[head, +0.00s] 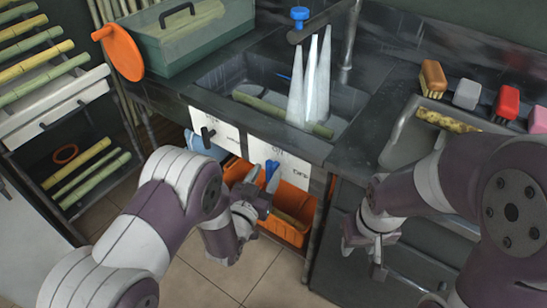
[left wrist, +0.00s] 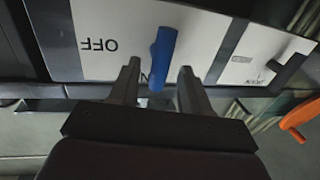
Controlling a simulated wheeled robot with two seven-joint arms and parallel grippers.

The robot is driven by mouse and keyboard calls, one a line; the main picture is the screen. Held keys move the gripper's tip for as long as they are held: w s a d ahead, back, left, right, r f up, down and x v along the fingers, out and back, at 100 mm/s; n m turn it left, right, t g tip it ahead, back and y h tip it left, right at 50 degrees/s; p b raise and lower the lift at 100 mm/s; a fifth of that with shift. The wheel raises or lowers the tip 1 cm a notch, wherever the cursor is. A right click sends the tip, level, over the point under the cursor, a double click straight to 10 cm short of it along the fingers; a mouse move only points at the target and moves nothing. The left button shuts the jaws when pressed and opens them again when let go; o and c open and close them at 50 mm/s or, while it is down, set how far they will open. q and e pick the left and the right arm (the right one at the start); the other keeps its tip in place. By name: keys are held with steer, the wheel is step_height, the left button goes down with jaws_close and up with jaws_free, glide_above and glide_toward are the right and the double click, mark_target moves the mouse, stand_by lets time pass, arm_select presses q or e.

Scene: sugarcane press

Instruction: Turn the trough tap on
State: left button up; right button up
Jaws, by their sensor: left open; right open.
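The trough (head: 345,97) is a dark sink in the counter at the back. Over it is a dark tap spout (head: 312,27) with a blue knob (head: 299,14). Whitish streams run from the spout down into the trough. On the white front panel (head: 296,163) below is a blue lever (head: 271,168). In the left wrist view the blue lever (left wrist: 162,57) points towards me, with OFF to its left and a partly hidden label behind its end. My left gripper (left wrist: 158,80) is open, one finger on each side of the lever's end. My right gripper (head: 376,272) is open and apart, low at the right.
A second panel with a black lever (head: 207,138) is to the left. An orange crate (head: 285,229) stands under the counter. Cane stalks (head: 262,104) lie in the trough. A green box (head: 190,37) and orange disc (head: 124,54) are at back left. Brushes (head: 432,77) line the right counter.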

arm_select(q)
steer(key=shift+w+d+r, duration=0.1)
steer(key=shift+w+d, duration=0.05)
jaws_close()
steer(key=shift+r+n+p, duration=0.25)
steer(key=shift+n+p, duration=0.2)
steer(key=shift+n, duration=0.05)
steer(key=shift+n+p, duration=0.35)
steer(key=shift+n, duration=0.35)
steer(key=shift+w+a+f+n+g, duration=0.2)
steer(key=shift+n+g, duration=0.3)
steer(key=shift+n, duration=0.3)
